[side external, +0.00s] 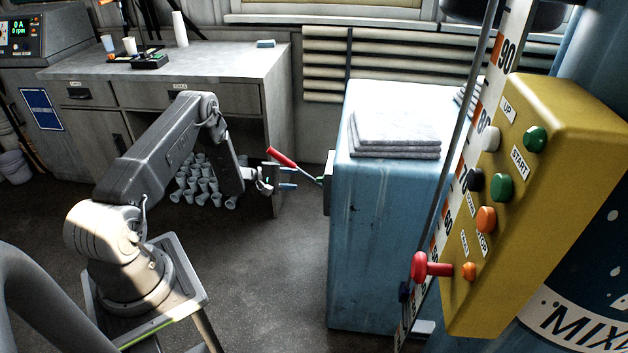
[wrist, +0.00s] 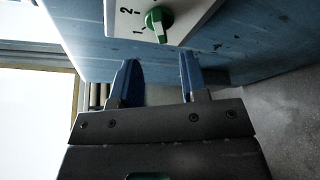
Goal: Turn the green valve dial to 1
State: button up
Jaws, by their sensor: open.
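The green valve dial (wrist: 158,19) sits on a white plate (wrist: 190,12) at the top of the wrist view. The printed numbers 1 and 2 show to its left. A pale line on the dial appears to run toward its lower end, off to the right of the 1. In the side view the dial (side external: 321,181) is a small green spot on the cabinet's left face. My gripper (wrist: 159,62) is open and empty, its two blue fingers apart and pointing at the plate. The side view shows my gripper (side external: 289,178) just left of the dial, seemingly not touching it.
A red-handled lever (side external: 281,157) sticks out from the blue cabinet (side external: 385,240) close above my gripper. Folded cloths (side external: 395,135) lie on the cabinet. A yellow button box (side external: 540,190) stands at the right. Cups (side external: 205,180) are under the bench behind. The floor below is clear.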

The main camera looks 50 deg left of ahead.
aim_at(321, 180)
jog(key=x, duration=0.8)
jog(key=shift+s, duration=0.1)
grip_shut()
